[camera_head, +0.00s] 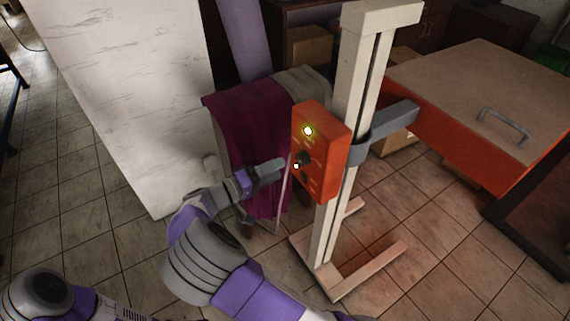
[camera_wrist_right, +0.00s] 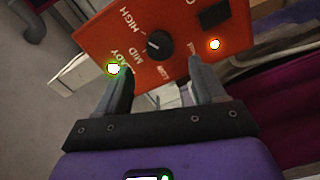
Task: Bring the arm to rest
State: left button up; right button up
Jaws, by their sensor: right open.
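My right gripper (camera_head: 280,166) is in front of the orange control box (camera_head: 325,150), close to its dark knob (camera_head: 303,158). In the right wrist view, the two fingers of the right gripper (camera_wrist_right: 163,72) are apart with nothing held between them. The box (camera_wrist_right: 190,45) fills the top of that view. Its round black knob (camera_wrist_right: 159,44) sits just beyond the fingertips, between them in the picture. Whether a finger touches the box cannot be told. A yellow-green light and a smaller orange light glow on the box. My left gripper is not in view.
The box is fixed to a pale upright stand (camera_head: 350,110) with floor legs. A chair with a maroon cloth (camera_head: 250,130) stands behind the gripper. A white marbled panel (camera_head: 130,90) is at left, an orange-sided table (camera_head: 480,100) at right. Tiled floor is open in front.

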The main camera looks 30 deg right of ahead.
jog(key=shift+a, duration=0.35)
jog(key=s+d+f+n+g+y, duration=0.2)
jog(key=s+f+y, duration=0.3)
jog(key=f, duration=0.7)
jog(key=s+d+f+n+g+y, duration=0.15)
jog(key=s+f+y, duration=0.35)
jog(key=f, duration=0.8)
jog(key=s+a+f+g+y, duration=0.2)
jog(key=s+a+f+y, duration=0.3)
jog(key=s+f, duration=0.35)
jog(key=s+a+f+m+t+y, duration=0.1)
jog(key=s+a+m+t+y, duration=0.2)
jog(key=a+y, duration=0.4)
jog(key=a+t, duration=0.1)
jog(key=a, duration=0.2)
jog(key=shift+s+a, duration=0.3)
jog(key=shift+a, duration=0.05)
